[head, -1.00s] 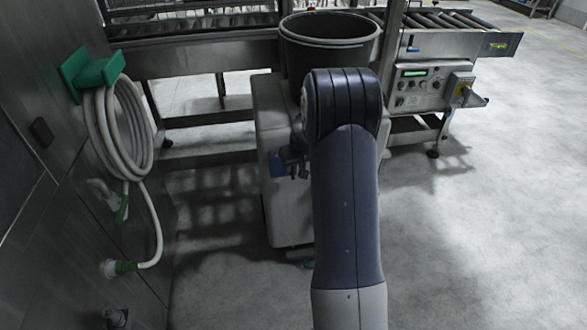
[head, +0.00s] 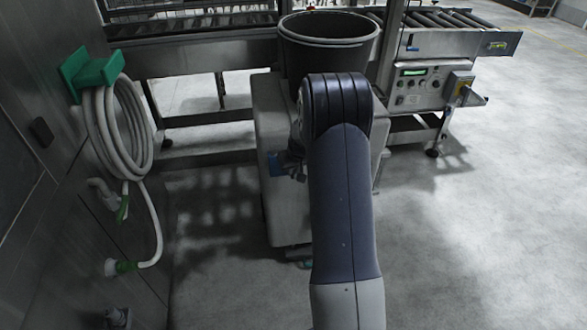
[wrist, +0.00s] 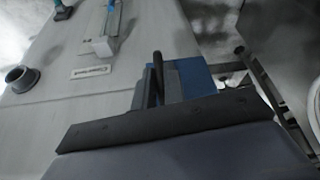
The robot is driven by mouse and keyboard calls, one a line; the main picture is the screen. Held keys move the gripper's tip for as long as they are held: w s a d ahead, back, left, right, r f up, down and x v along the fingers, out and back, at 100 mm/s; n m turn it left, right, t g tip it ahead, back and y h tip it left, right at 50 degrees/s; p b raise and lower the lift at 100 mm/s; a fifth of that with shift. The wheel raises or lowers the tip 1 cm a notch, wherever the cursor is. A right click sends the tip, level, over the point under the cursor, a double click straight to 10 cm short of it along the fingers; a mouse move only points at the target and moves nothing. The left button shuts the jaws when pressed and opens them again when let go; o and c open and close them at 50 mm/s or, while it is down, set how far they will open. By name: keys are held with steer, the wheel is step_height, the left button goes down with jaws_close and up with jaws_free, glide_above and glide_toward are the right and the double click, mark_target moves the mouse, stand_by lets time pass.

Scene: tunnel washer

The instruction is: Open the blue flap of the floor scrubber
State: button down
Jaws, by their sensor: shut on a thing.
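The floor scrubber (head: 288,220) is a pale grey block in the middle of the head view, partly hidden behind my arm. Its blue flap (head: 273,162) shows as a small blue patch on the side at the left of my arm. My gripper (head: 292,164) is at the flap, its tips hard to make out there. In the wrist view the blue flap (wrist: 196,80) stands beside a dark finger of my gripper (wrist: 160,76). The gripper is shut on the flap; the exact contact is partly hidden. The scrubber's grey face (wrist: 50,58) fills the left of the wrist view.
A large dark bin (head: 328,50) stands behind my arm. A roller conveyor with a control box (head: 420,86) is at the right. A coiled hose (head: 120,135) hangs on the left wall. Open floor (head: 480,230) lies at the right.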

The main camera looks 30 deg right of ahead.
steer(key=shift+a, duration=0.2)
stand_by(0.5)
steer(key=w+a+m+g+h+b, duration=0.3)
steer(key=a+m+b, duration=0.5)
steer(key=a+m, duration=0.6)
steer(key=shift+w+a+r+m+g+h, duration=0.15)
steer(key=shift+w+a+m+g+h, duration=0.4)
steer(key=shift+w, duration=0.65)
steer(key=shift+d, duration=0.2)
